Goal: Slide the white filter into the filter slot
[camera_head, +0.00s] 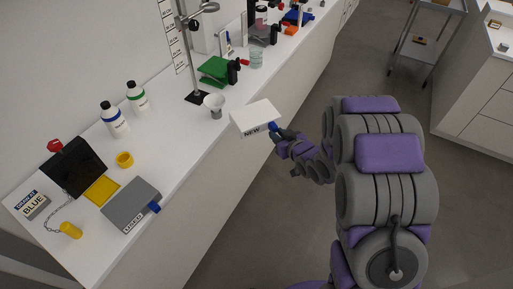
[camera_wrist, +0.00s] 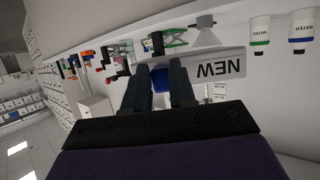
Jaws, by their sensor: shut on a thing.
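The white filter (camera_head: 255,114) is a flat white slab with "NEW" on its front edge and a blue tab. My gripper (camera_head: 277,130) is shut on the blue tab and holds the filter at the counter's front edge, seemingly above the top. In the wrist view, the filter (camera_wrist: 215,62) extends beyond the fingers of my gripper (camera_wrist: 172,75), with the blue tab between them. A black housing (camera_head: 75,167) stands at the left of the counter, with a yellow panel (camera_head: 102,190) at its front. I cannot tell which opening is the filter slot.
A grey filter marked "USED" (camera_head: 130,203) lies on the counter (camera_head: 165,160) near its front edge. A green device (camera_head: 218,70) stands farther back.

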